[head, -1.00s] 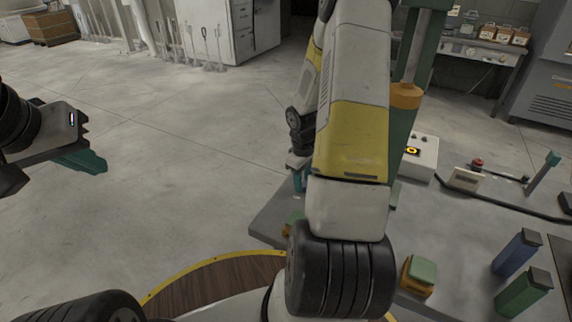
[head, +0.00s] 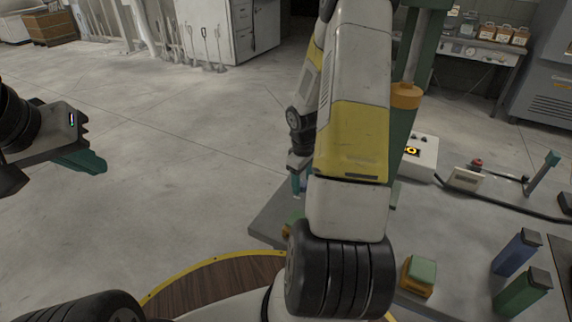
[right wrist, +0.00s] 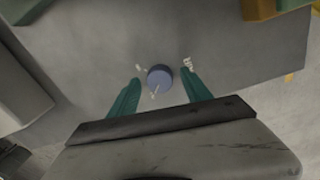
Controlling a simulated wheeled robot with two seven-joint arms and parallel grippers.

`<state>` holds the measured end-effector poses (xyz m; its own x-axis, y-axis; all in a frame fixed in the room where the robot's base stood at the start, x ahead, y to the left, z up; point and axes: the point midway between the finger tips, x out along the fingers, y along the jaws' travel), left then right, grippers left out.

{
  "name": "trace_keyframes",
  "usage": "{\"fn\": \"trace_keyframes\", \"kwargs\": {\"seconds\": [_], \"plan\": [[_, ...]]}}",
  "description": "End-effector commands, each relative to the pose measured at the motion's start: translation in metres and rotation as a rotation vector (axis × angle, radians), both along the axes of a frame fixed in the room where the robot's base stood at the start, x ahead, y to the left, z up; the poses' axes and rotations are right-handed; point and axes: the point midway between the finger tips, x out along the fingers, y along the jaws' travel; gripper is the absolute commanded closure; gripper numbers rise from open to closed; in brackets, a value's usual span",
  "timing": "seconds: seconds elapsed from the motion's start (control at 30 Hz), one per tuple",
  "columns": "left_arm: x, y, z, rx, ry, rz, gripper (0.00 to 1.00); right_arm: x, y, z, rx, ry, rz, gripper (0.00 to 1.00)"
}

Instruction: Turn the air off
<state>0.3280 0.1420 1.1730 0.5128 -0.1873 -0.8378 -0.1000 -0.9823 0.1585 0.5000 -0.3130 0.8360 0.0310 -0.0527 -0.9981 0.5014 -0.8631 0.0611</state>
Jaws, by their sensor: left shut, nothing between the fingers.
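A round blue-grey knob (right wrist: 160,77) with a white pointer line sits on a grey surface in the right wrist view. Small white markings lie on both sides of it, too small to read. My right gripper (right wrist: 160,75) is open, its teal fingers on either side of the knob with gaps showing. I cannot tell its height over the knob. In the head view my right arm hides the knob and most of that gripper (head: 298,186). My left gripper (head: 94,163) is shut and empty at the far left, over bare floor.
The grey bench (head: 440,225) holds a white box with a yellow-ringed button (head: 412,151), a red-button box (head: 466,178), a lever (head: 544,172), a green-topped orange block (head: 420,274), and blue (head: 517,252) and green (head: 524,293) blocks. The floor at left is clear.

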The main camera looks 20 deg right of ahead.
Motion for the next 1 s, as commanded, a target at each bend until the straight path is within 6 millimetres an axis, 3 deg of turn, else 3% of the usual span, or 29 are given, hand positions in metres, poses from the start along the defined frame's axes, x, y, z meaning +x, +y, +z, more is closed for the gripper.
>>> {"fn": "trace_keyframes", "kwargs": {"seconds": [0.23,0.6,1.0], "plan": [[0.000,0.000,0.000,0.000,0.000,0.000,1.00,0.000,0.000,0.011,-0.001,-0.003,-0.002,0.43],[0.000,0.000,0.000,0.000,0.000,0.000,1.00,-0.001,0.003,0.069,-0.001,-0.003,-0.002,0.43],[0.000,0.000,0.000,0.000,0.000,0.000,1.00,-0.002,0.004,0.078,0.000,0.000,0.000,0.43]]}}
